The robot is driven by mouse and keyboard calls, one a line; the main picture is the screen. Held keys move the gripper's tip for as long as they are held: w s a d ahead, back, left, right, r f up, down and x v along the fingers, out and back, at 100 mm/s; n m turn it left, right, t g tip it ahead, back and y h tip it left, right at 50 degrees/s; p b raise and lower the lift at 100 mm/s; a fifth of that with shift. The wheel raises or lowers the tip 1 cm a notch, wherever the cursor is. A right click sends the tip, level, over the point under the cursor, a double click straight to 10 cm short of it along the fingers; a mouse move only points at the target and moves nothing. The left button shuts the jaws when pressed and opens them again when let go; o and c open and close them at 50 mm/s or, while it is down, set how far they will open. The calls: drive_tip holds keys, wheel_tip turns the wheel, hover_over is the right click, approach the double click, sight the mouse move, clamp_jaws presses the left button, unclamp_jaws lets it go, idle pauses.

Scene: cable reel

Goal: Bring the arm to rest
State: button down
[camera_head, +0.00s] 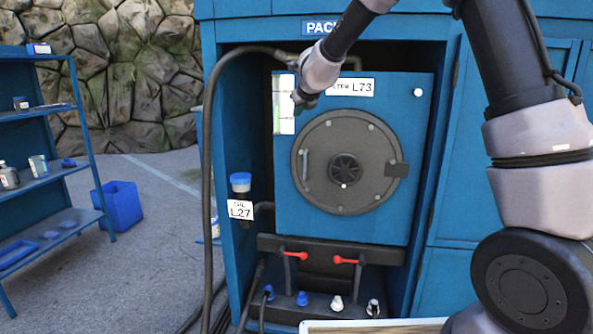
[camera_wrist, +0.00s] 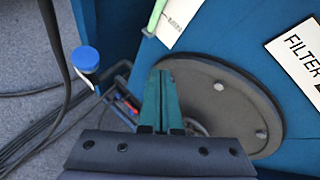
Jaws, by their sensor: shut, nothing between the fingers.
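My gripper (camera_wrist: 162,78) shows in the wrist view as two teal fingers pressed together, with nothing between them. In the head view, my arm reaches in from the upper right across the blue cabinet, and my gripper (camera_head: 304,100) hangs at the upper left of the blue filter box (camera_head: 418,125). The fingers are small and dark there. In the wrist view, the fingers overlap the left edge of the round grey hatch (camera_wrist: 225,95); whether they touch it, I cannot tell.
A black hose (camera_head: 208,150) arches down the cabinet's left side. Red-handled valves (camera_head: 295,255) sit under the filter box.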

drive_tip(key=s+d+r+n+y, duration=0.1)
drive_tip(key=s+d+r+n, duration=0.55)
drive_tip(key=s, duration=0.25)
drive_tip(key=s+d+r+n+y, duration=0.2)
drive_tip(key=s+d+r+n, duration=0.35)
drive_tip(key=s+n, duration=0.25)
drive_tip(key=s+d+f+n+g+h, duration=0.1)
drive_tip(key=s+d+f+n, duration=0.1)
drive_tip(key=s, duration=0.5)
drive_tip(key=s+d+f+n+g+h, duration=0.1)
drive_tip(key=s+d+f+n, duration=0.1)
drive_tip(key=s+d+n, duration=0.3)
drive_tip(key=s+d+f+n+g+h, duration=0.1)
drive_tip(key=s+d+f+n+h, duration=0.1)
drive_tip(key=s+d, duration=0.4)
drive_tip(key=s+f+n, duration=0.1)
drive_tip(key=s, duration=0.4)
drive_tip(key=shift+s+d+g, duration=0.15)
drive_tip(key=shift+s+g, duration=0.05)
drive_tip(key=shift+g, duration=0.2)
